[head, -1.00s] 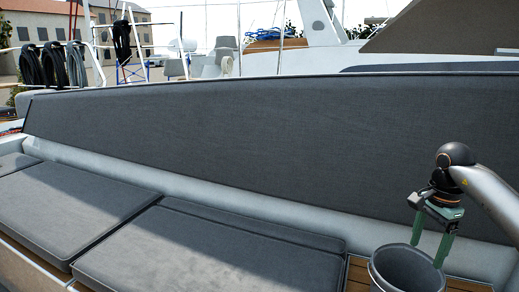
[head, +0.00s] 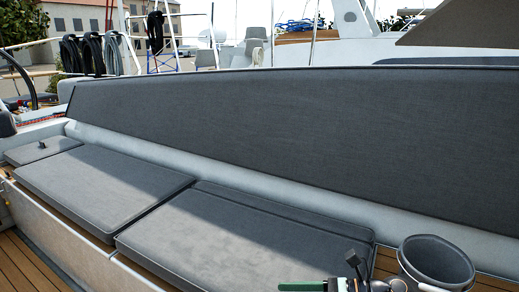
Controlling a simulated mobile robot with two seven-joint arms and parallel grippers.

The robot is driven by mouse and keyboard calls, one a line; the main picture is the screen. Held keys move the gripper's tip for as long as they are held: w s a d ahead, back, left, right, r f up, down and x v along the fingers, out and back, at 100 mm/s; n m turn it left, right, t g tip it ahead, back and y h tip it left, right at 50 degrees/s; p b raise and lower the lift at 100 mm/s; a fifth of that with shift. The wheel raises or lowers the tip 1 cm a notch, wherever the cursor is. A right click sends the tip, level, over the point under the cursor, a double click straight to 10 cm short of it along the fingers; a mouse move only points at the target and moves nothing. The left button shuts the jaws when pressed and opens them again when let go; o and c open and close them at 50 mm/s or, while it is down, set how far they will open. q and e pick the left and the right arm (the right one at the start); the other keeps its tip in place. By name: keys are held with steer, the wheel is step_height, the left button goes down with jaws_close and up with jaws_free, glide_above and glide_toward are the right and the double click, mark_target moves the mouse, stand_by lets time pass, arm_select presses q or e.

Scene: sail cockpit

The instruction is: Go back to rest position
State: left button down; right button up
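My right gripper (head: 300,286) is at the bottom edge, left of the grey bucket, with its green finger part pointing left. Most of it is cut off by the frame, so its opening and anything in it cannot be seen. My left gripper is not in view.
Grey seat cushions (head: 100,185) and a long grey backrest (head: 300,130) run across the view. A small dark object (head: 42,146) sits on the far left cushion. Wooden deck (head: 25,265) shows at lower left.

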steer(key=s+d+f+n+t+h, duration=0.35)
steer(key=s+f+n+h, duration=0.25)
steer(key=s+f+n, duration=0.65)
steer(key=s+d+f+n+t+h, duration=0.2)
steer(key=s+d+f+n+h, duration=0.2)
steer(key=s+f+n+h, duration=0.75)
arm_select(q)
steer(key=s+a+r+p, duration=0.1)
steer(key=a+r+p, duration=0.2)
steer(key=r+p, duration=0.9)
steer(key=p, duration=0.5)
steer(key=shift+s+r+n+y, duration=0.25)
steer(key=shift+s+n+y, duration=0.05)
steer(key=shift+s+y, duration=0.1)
arm_select(e)
steer(key=w+d+r+n+y, duration=0.1)
steer(key=w+r+y, duration=0.1)
steer(key=r, duration=0.5)
steer(key=w+d+r+n+y, duration=0.1)
steer(key=r+n+y, duration=0.1)
steer(key=r, duration=0.6)
steer(key=shift+w+d+r+t, duration=0.3)
steer(key=shift+w+d+t, duration=0.05)
steer(key=shift+w+d, duration=0.05)
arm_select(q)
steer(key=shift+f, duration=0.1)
arm_select(e)
steer(key=shift+y, duration=0.25)
